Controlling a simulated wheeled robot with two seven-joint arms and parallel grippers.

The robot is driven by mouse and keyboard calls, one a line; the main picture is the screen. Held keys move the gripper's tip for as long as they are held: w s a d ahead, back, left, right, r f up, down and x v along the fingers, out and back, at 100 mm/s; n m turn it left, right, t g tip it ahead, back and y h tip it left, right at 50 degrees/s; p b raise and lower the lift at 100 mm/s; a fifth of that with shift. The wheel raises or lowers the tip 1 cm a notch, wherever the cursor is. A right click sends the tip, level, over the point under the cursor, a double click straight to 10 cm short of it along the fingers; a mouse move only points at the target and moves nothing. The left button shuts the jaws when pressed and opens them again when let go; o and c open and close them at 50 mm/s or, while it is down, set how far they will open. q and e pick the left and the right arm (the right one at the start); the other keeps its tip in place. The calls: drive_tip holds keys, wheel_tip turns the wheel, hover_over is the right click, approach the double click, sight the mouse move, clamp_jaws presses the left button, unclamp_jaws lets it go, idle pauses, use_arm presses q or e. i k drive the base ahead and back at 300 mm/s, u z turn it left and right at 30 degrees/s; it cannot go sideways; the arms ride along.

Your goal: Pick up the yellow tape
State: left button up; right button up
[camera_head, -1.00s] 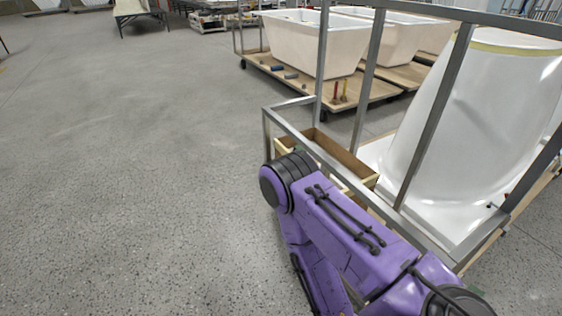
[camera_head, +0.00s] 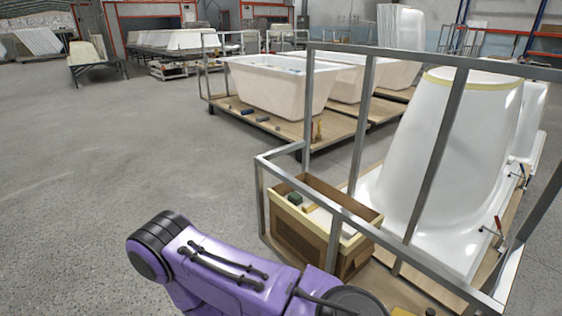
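No loose roll of yellow tape can be made out for certain. A small yellow patch (camera_head: 402,312) shows at the bottom edge, mostly cut off, and I cannot tell what it is. A yellow band (camera_head: 470,76) runs around the top of the tall white shell (camera_head: 440,150) at right. Neither of my grippers is in view. A purple link of one of my arms crosses the bottom of the picture, in front of the cart.
A metal-framed cart (camera_head: 262,205) carries the shell and an open wooden box (camera_head: 335,245) with a small dark green object (camera_head: 294,198) inside. Behind it, white tubs (camera_head: 270,85) stand on a wooden platform (camera_head: 240,110). The floor (camera_head: 90,170) at left is clear.

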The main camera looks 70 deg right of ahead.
sight(311, 208)
drive_tip(key=u, duration=0.1)
drive_tip(key=i, duration=0.4)
drive_tip(key=z, duration=2.35)
